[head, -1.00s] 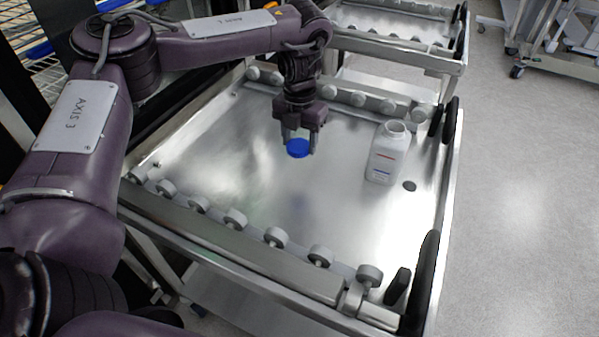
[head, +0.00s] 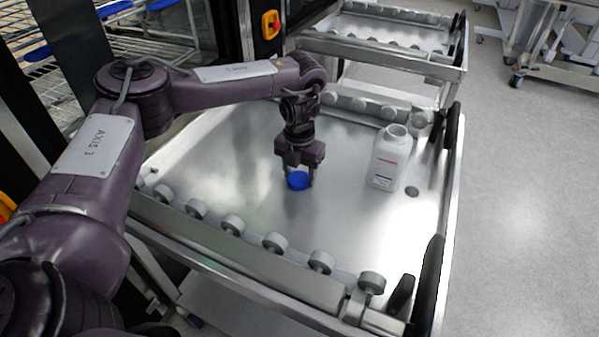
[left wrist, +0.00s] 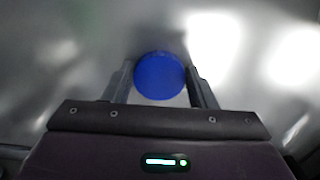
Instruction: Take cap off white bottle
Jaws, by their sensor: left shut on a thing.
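The white bottle (head: 390,160) stands upright and uncapped on the metal tray table, its open mouth showing at the top. My left gripper (head: 298,180) is shut on the blue cap (head: 297,181), left of the bottle and apart from it. In the left wrist view the blue cap (left wrist: 160,76) sits between the two fingertips of the left gripper (left wrist: 161,88). The cap is low over the tray surface; I cannot tell whether it touches it. My right gripper is not in view.
The metal tray table (head: 235,150) has grey rollers along its near and far edges and black bumpers (head: 430,285) on the right. Its surface around the cap is clear. A second roller cart (head: 385,35) stands behind.

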